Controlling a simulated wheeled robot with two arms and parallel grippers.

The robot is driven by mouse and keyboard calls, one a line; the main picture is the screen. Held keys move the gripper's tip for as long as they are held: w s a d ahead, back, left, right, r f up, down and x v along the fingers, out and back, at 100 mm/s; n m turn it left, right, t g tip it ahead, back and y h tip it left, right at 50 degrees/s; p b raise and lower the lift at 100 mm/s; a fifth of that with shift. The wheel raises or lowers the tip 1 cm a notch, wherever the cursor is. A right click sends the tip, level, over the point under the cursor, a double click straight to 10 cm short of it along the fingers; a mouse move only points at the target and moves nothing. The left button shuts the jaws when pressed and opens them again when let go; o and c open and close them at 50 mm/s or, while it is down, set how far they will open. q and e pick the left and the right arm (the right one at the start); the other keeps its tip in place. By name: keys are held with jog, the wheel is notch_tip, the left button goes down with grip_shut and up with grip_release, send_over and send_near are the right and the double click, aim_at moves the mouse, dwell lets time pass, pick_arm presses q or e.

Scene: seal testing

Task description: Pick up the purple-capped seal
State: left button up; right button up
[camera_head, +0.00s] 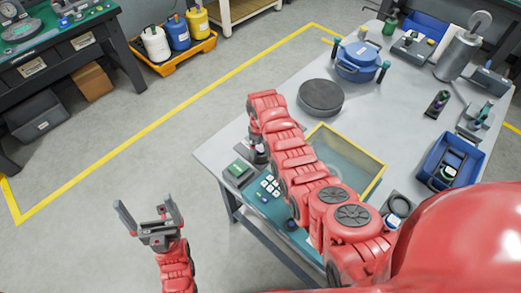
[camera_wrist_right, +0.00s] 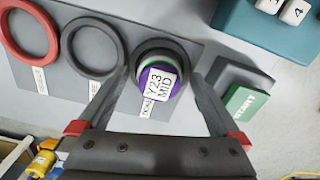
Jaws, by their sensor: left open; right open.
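The purple-capped seal (camera_wrist_right: 160,83) shows in the right wrist view, with a white label reading "Y23 MID" and a green and dark ring around its upper side. My right gripper (camera_wrist_right: 156,92) is open, with one finger on each side of the seal; I cannot tell whether they touch it. In the head view my right gripper (camera_head: 259,152) is partly hidden under my red arm, and I cannot make out the seal there. My left gripper (camera_head: 147,216) is open and empty over the floor, left of the table.
A red ring (camera_wrist_right: 28,32) and a black ring (camera_wrist_right: 92,45) lie on a grey plate beside the seal. A green start button block (camera_wrist_right: 245,108) stands close on its right. On the table are a dark disc (camera_head: 320,96), a yellow-rimmed tray (camera_head: 372,181) and a blue pot (camera_head: 358,62).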

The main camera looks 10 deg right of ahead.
jog(key=shift+f, duration=0.15)
grip_shut()
dwell(0.4)
